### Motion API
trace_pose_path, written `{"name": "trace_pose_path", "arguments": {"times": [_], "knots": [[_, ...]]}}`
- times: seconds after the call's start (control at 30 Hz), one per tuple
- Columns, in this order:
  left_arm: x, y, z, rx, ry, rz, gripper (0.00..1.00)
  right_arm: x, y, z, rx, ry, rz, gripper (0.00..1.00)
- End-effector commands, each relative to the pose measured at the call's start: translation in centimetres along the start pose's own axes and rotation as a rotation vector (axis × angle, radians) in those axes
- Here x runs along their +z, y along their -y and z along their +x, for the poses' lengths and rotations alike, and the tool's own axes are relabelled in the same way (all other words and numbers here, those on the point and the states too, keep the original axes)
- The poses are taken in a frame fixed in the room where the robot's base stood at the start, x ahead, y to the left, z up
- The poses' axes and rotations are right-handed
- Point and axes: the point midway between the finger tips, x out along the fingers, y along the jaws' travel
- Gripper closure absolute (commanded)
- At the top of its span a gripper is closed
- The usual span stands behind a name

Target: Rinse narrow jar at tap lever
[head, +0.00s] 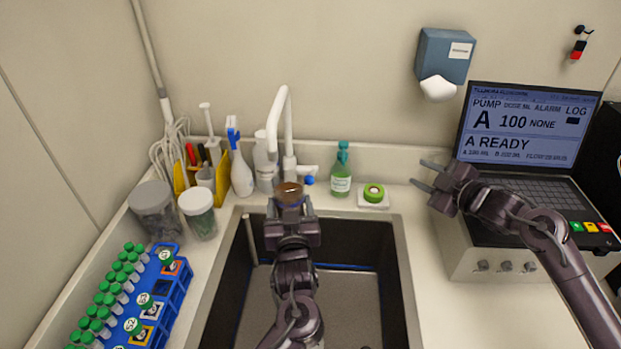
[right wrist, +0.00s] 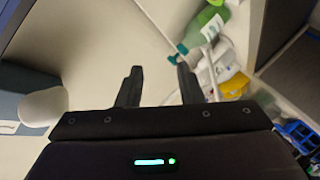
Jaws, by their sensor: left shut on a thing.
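A white tap (head: 284,130) with a curved spout stands behind the sink, with a lever with a blue end (head: 309,180) at its right side. My left gripper (head: 290,207) is over the back part of the sink, just below and in front of the spout. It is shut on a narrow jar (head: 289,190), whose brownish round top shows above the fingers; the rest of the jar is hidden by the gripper. My right gripper (head: 428,177) is open and empty, right of the sink near the console. Its two spread fingers also show in the right wrist view (right wrist: 155,85).
The dark sink basin (head: 355,290) is open below my left gripper. Lidded jars (head: 198,215) and a blue tube rack (head: 175,305) are at left. The pump console (head: 525,130) stands at right.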

Motion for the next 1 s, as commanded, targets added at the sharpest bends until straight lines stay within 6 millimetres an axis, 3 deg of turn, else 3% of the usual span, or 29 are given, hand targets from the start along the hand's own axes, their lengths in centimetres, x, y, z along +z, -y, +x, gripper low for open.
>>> {"name": "trace_pose_path", "arguments": {"times": [0.03, 0.1, 0.2, 0.3, 0.5, 0.67, 1.0], "knots": [[-0.1, 0.0, 0.0, 0.0, -0.002, -0.001, 0.62, -2.6, 1.4, 1.1, -0.004, -0.064, -0.021, 0.67], [-0.1, 0.0, 0.0, 0.0, -0.002, -0.001, 0.62, -5.8, 2.9, 2.0, -0.002, -0.14, -0.065, 0.67], [-0.1, 0.0, 0.0, 0.0, -0.002, -0.001, 0.62, -9.6, 5.1, 2.9, -0.006, -0.224, -0.123, 0.67], [-0.1, 0.0, 0.0, 0.0, -0.002, -0.001, 0.62, -11.8, 7.8, 3.5, -0.053, -0.257, -0.162, 0.67], [-0.1, 0.0, 0.0, 0.0, -0.002, -0.001, 0.62, -13.5, 10.9, 4.0, -0.126, -0.274, -0.198, 0.67], [-0.1, 0.0, 0.0, 0.0, -0.002, -0.001, 0.62, -14.1, 11.5, 5.3, -0.137, -0.278, -0.2, 0.67], [-0.1, 0.0, 0.0, 0.0, -0.002, -0.001, 0.62, -15.8, 12.6, 11.6, -0.137, -0.277, -0.198, 0.67]]}}
